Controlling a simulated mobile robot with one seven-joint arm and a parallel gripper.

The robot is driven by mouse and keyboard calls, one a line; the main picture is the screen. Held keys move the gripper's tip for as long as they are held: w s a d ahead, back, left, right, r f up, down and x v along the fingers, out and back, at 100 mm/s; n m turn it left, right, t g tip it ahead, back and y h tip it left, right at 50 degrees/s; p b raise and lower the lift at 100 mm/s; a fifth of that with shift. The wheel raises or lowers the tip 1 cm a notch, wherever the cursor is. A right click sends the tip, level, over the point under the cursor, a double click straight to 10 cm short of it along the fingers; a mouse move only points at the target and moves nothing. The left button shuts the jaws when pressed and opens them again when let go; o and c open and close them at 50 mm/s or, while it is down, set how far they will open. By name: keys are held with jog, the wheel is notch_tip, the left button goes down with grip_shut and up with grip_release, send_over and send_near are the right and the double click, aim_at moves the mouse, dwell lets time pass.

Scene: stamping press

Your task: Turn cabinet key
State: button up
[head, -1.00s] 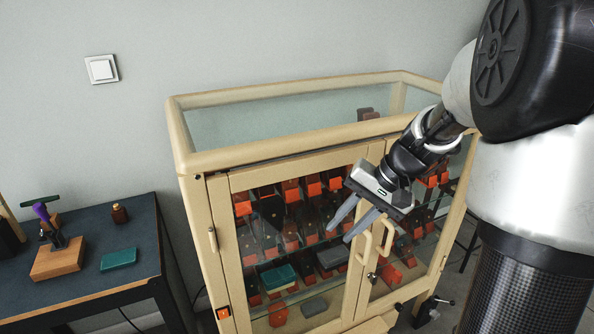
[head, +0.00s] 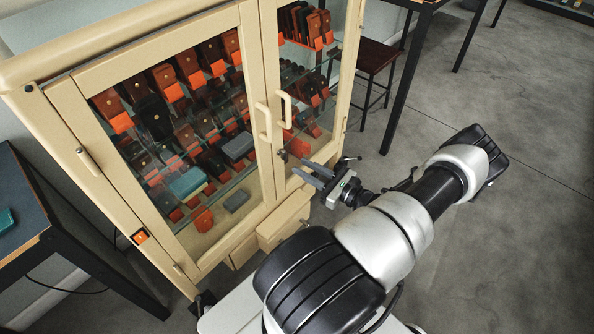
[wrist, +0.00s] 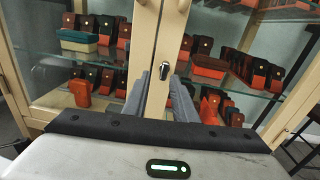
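The cream cabinet (head: 95,80) has two glass doors with two handles, the left handle (head: 263,122) and the right handle (head: 285,110). The small dark key in its lock (head: 282,155) sits on the door frame just below the handles. In the wrist view the key (wrist: 164,71) shows upright near the middle of the frame post. My gripper (head: 304,169) is in front of the doors, to the right of and slightly below the key in the head view. Its two grey fingers (wrist: 159,82) are apart with nothing between them, and the key appears just beyond their tips.
Shelves behind the glass hold many brown and orange cases. A cream drawer (head: 284,220) juts out below the doors. A dark table (head: 20,195) stands at the left. A brown stool (head: 372,52) stands behind at the right. Grey floor (head: 500,215) is open at right.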

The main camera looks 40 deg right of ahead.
aim_at(286, 156)
jog(key=shift+m+h, duration=0.4)
jog(key=shift+m, duration=0.2)
jog(key=w, duration=0.5)
jog(key=w+f, duration=0.1)
jog(key=w, duration=0.1)
jog(key=shift+w+b, duration=0.2)
jog(key=shift+b, duration=0.2)
grip_shut()
jog(key=n, duration=1.7)
jog(key=shift+c, duration=1.4)
grip_release()
jog(key=shift+n, duration=0.4)
jog(key=o, duration=0.5)
